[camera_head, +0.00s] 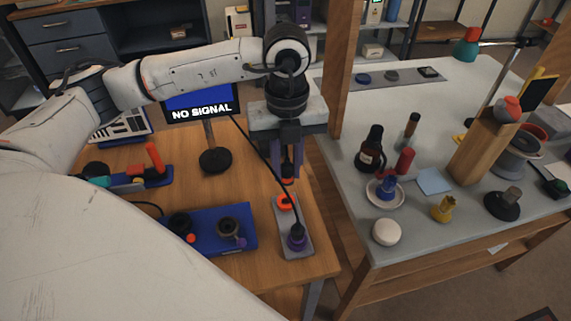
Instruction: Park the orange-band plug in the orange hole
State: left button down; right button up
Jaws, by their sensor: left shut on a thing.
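My left gripper (287,165) points straight down and is shut on a dark plug (288,169) with a little orange showing near its lower end. The purple fingers hide part of the plug. A grey parking block (293,222) lies on the wooden desk below it. The orange-ringed hole (286,202) is at the block's far end, and the plug appears above it, apart from it. My right gripper is out of view.
A monitor reading NO SIGNAL (200,105) stands behind, on a round base (215,161). A wooden post (345,70) and a grey bench (460,225) with bottles and tools are to the right.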

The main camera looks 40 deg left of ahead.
pick_arm(q)
jog(key=shift+w+a+f+n, duration=0.1)
jog(key=shift+n, duration=0.5)
jog(key=shift+a+f+n, duration=0.1)
jog(key=shift+n, duration=0.5)
jog(key=shift+f+n, duration=0.1)
jog(key=shift+n, duration=0.3)
jog(key=shift+f+b, duration=2.2)
jog(key=shift+f, duration=0.7)
jog(key=shift+f, duration=0.1)
jog(key=shift+f+b, duration=0.25)
jog(key=shift+b, duration=0.2)
jog(key=shift+f+b, duration=0.45)
